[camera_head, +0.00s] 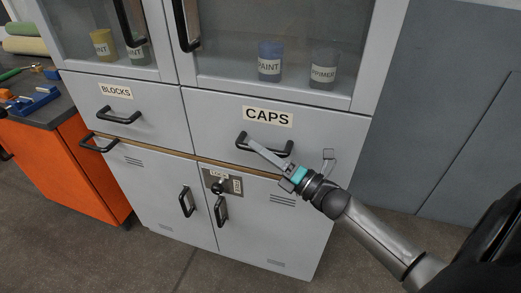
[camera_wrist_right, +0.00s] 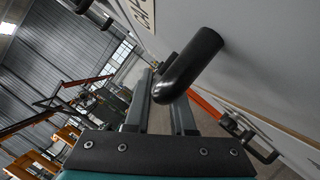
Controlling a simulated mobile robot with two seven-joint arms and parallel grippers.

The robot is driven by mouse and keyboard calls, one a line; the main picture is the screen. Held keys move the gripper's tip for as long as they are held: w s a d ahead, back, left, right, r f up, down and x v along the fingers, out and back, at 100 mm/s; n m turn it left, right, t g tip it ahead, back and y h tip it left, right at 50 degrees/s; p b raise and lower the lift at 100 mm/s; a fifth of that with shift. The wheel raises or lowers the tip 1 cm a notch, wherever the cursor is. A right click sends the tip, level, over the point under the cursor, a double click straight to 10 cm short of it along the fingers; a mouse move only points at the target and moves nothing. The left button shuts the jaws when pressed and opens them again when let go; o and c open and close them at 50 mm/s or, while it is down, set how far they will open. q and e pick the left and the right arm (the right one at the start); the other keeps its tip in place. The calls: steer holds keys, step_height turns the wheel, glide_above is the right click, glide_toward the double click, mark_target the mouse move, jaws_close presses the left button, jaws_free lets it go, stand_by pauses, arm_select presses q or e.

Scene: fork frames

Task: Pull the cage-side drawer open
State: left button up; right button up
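Two closed drawers sit side by side in the grey cabinet: one labelled BLOCKS (camera_head: 140,125) at left and one labelled CAPS (camera_head: 220,112) at right. Which is the cage-side one I cannot tell from the pictures. The CAPS drawer has a black bar handle (camera_head: 285,151). My right gripper (camera_head: 254,145) reaches in from the lower right, its fingers along this handle. In the right wrist view the fingers (camera_wrist_right: 160,80) are apart, with the black handle (camera_wrist_right: 190,65) across them; contact is unclear. My left gripper is not in view.
Glass doors above show jars, including a blue PAINT jar (camera_head: 270,62). Below are two cabinet doors with black handles (camera_head: 222,211) and a lock plate (camera_head: 222,181). A black handle (camera_head: 97,144) juts out at left. An orange workbench (camera_head: 75,165) stands left. Floor in front is clear.

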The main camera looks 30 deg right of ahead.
jaws_close()
stand_by(0.9)
